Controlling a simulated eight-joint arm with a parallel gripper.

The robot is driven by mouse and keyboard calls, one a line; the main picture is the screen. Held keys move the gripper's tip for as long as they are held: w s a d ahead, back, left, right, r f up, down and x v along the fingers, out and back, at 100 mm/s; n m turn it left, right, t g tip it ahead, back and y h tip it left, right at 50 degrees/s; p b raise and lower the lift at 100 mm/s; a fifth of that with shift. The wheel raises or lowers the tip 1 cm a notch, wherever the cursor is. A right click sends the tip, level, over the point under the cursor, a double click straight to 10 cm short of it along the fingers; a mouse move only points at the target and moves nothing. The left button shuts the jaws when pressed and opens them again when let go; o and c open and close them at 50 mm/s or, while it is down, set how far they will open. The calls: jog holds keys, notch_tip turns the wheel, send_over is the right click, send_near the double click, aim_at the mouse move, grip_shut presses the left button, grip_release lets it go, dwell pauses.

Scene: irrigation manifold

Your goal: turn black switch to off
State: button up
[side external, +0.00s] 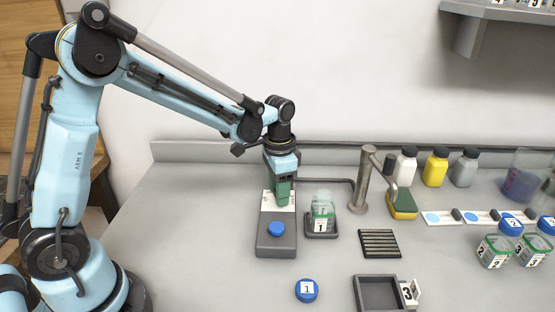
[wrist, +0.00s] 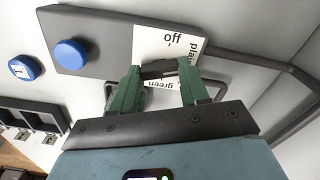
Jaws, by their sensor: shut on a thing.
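The black switch (wrist: 158,70) shows in the wrist view as a dark bar between my gripper's fingertips, over a white label (wrist: 185,42). The label reads "off" beyond the switch, with "green" and partly covered text nearby. My gripper (wrist: 160,76) has green fingers, one at each end of the bar, and is shut on the switch. In the side view my gripper (side external: 283,200) points down at the back of the grey switch box (side external: 275,248) and hides the switch. Which way the switch is set is not clear.
A blue button (side external: 275,229) sits on the front of the box. A jar (side external: 322,212) on a small tray stands right of it, near a metal tap (side external: 362,180). A blue lid (side external: 307,290) lies in front. A thin pipe runs behind the jar.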

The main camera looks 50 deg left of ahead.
jog(key=n, duration=0.5)
jog(key=shift+n, duration=0.3)
jog(key=n, duration=0.5)
jog(key=shift+a, duration=0.1)
dwell(0.3)
jog(key=o, duration=1.1)
jog(key=shift+c, duration=0.2)
notch_tip(320, 180, up, 12)
